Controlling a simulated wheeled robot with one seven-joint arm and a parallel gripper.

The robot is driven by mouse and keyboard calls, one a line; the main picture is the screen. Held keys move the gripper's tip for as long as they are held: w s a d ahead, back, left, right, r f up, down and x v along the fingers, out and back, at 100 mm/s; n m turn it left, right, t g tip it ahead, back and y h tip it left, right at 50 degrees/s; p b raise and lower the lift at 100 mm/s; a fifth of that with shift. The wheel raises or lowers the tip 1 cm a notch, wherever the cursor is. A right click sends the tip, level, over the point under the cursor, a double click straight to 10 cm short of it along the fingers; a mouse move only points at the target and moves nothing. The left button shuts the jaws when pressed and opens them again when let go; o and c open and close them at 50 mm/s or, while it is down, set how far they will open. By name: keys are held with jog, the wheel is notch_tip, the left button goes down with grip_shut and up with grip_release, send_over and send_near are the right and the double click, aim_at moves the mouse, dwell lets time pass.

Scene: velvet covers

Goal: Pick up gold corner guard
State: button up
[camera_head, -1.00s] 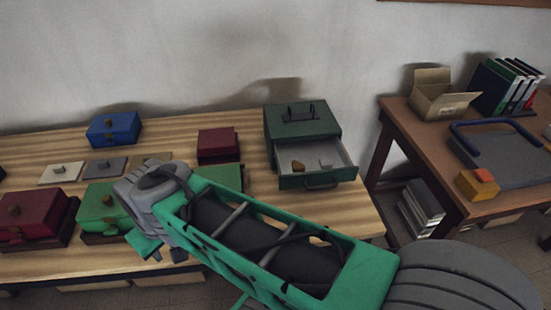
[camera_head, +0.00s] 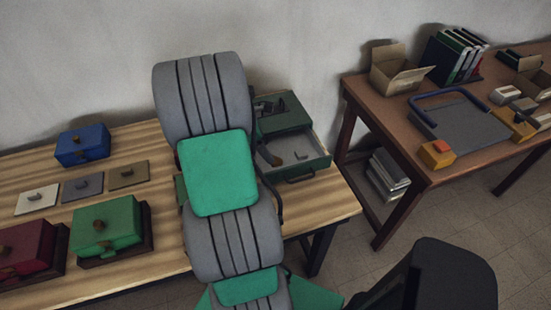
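The green drawer box (camera_head: 284,121) stands at the right end of the striped wooden table, with its grey-lined drawer (camera_head: 322,160) pulled open. A small grey piece (camera_head: 301,155) lies in the drawer. No gold corner guard can be made out now; my arm covers the left part of the drawer, where a small gold-brown piece showed earlier. My gripper is not in view; my raised arm fills the middle of the picture and hides what is behind it.
A blue box (camera_head: 83,146), a green box (camera_head: 105,226), a dark red box (camera_head: 27,246) and several flat knobbed plates (camera_head: 82,188) sit on the left of the table. A brown desk (camera_head: 410,143) at right holds an open carton (camera_head: 397,70), binders and a yellow-orange block (camera_head: 437,154). A floor gap separates the tables.

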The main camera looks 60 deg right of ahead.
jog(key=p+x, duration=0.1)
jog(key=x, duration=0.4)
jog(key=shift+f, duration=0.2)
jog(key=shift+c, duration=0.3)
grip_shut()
